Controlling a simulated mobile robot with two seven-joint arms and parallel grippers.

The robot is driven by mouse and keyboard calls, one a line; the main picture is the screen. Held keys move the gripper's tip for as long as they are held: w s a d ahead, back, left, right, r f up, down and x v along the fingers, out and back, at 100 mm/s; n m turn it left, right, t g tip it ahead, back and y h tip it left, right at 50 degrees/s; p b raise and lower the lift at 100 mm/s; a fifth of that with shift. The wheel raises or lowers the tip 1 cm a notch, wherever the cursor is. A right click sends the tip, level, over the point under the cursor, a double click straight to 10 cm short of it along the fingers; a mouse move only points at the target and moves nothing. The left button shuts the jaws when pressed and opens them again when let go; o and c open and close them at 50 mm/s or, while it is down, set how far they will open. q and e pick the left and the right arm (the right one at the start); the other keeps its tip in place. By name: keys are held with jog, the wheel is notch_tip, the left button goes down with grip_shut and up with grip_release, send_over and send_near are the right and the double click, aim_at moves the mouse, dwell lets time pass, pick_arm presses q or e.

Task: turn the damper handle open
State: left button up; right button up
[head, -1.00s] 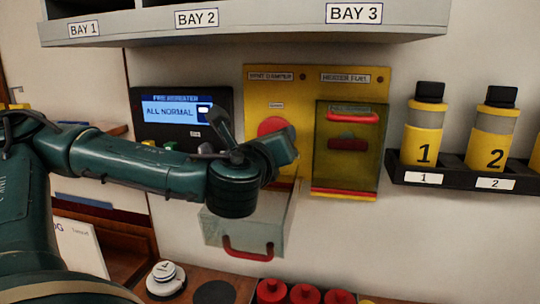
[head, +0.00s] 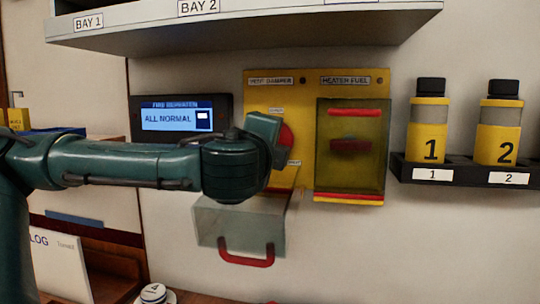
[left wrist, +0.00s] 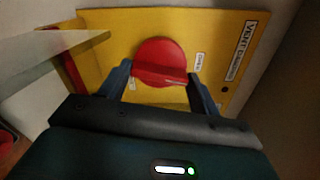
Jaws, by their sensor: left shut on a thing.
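The damper handle is a round red knob (head: 287,137) on the left half of a yellow panel (head: 312,88), under the vent damper label (head: 271,81). My left arm partly hides it in the head view. In the left wrist view the red knob (left wrist: 160,57) sits between the two fingers of my left gripper (left wrist: 160,82), which is shut on its handle. A small label lies on each side of the knob; the handle's exact angle is hard to tell. The clear cover (head: 240,226) with a red grip hangs open below. My right gripper is out of view.
A closed tinted cover (head: 350,170) is over the heater fuel control, right of the knob. A shelf (head: 250,30) juts out above. Numbered yellow bottles (head: 430,130) stand in a black rack at right. A display (head: 180,118) reads ALL NORMAL.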

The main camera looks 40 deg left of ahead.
pick_arm(q)
jog(key=shift+n+b, duration=0.35)
jog(key=shift+n, duration=0.25)
jog(key=shift+n+b, duration=0.3)
jog(key=shift+n, duration=0.3)
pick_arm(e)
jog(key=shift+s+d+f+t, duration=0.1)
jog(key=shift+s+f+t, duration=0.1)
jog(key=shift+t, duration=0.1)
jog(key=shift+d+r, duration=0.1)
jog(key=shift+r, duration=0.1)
pick_arm(q)
jog(key=o, duration=1)
